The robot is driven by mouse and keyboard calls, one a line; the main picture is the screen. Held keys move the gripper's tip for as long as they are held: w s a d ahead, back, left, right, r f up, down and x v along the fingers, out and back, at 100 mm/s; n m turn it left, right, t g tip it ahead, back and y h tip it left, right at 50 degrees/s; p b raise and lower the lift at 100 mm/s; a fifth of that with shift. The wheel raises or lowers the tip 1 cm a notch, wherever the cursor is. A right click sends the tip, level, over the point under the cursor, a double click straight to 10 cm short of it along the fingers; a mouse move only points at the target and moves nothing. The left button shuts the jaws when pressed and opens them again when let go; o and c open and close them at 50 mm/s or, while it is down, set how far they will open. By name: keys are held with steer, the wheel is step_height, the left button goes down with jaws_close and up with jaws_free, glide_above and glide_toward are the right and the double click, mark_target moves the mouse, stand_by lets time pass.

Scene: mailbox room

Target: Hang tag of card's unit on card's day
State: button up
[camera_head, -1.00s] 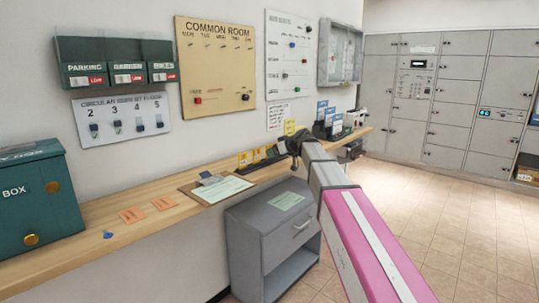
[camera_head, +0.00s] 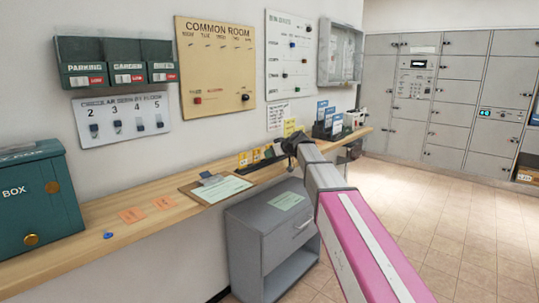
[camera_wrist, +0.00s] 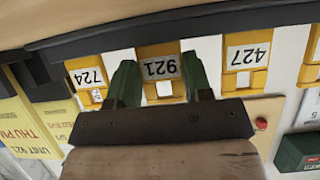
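Several yellow unit tags stand in a dark rack on the wooden counter. In the wrist view, upside down, I read the 724 tag (camera_wrist: 88,78), the 921 tag (camera_wrist: 160,68) and the 427 tag (camera_wrist: 246,56). My gripper (camera_wrist: 160,80) is open, its green fingers on either side of the 921 tag, with pale gaps beside it; I cannot tell how deep they reach. A yellow card (camera_wrist: 32,128) reads UNIT 921, THU PM; a yellow sheet (camera_head: 290,126) also shows on the wall. The tan COMMON ROOM board (camera_head: 216,75) has a row of day labels and hooks.
A clipboard (camera_head: 216,189), orange slips (camera_head: 132,215) and a teal box (camera_head: 36,200) are on the counter (camera_head: 85,240). Brochure holders (camera_head: 326,124) stand right of the rack. A grey cabinet (camera_head: 268,238) is below. Floor at right is clear.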

steer(key=shift+r, duration=1.5)
steer(key=shift+s+d, duration=1.05)
steer(key=shift+d, duration=0.25)
stand_by(0.4)
steer(key=s+d, duration=0.4)
steer(key=d, duration=0.1)
steer(key=shift+d, duration=0.15)
stand_by(0.5)
stand_by(1.0)
